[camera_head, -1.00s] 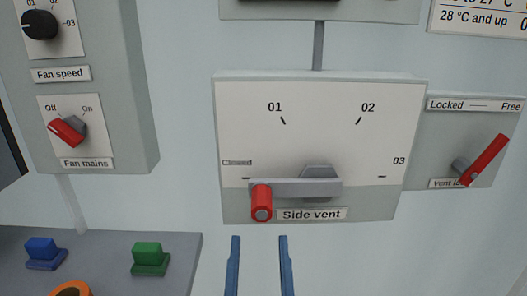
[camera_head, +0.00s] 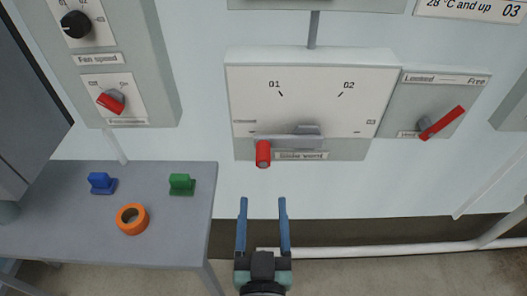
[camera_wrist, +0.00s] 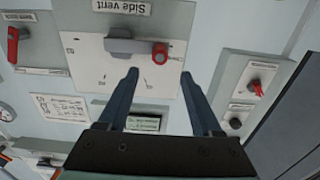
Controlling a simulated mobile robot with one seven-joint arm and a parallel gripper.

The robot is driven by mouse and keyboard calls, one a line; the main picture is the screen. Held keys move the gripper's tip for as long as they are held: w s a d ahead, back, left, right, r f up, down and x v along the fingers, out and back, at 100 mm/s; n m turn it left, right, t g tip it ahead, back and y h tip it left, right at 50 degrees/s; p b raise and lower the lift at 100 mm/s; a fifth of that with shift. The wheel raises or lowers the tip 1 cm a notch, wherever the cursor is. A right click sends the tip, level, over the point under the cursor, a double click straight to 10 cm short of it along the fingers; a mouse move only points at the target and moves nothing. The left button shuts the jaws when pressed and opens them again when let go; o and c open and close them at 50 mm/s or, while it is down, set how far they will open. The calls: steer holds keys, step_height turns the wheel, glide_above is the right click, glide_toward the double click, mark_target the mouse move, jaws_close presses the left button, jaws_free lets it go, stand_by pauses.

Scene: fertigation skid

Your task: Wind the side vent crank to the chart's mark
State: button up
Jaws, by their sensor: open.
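The side vent crank is a grey arm (camera_head: 290,141) with a red knob (camera_head: 263,153) at its left end, near the "Closed" mark of its white dial panel (camera_head: 310,75). The panel has marks 01, 02 and one at the right. In the wrist view, which is upside down, the red knob (camera_wrist: 160,52) sits at the right of the crank hub (camera_wrist: 118,42). My gripper (camera_head: 263,202) is open and empty, below the panel in the head view and apart from the knob. In the wrist view its blue fingers (camera_wrist: 160,75) point towards the panel. The chart (camera_head: 470,9) is cut off at the top right.
A vent lock with a red lever (camera_head: 441,123) is at the right, its lever pointing towards "Free". Fan switches (camera_head: 110,98) are on the left. A grey table (camera_head: 60,225) holds a blue block, a green block and an orange ring (camera_head: 132,219). A white pipe (camera_head: 370,251) runs low along the wall.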

mark_target(263, 166)
steer(key=w, duration=1.2)
steer(key=shift+p, duration=0.35)
jaws_close()
stand_by(0.9)
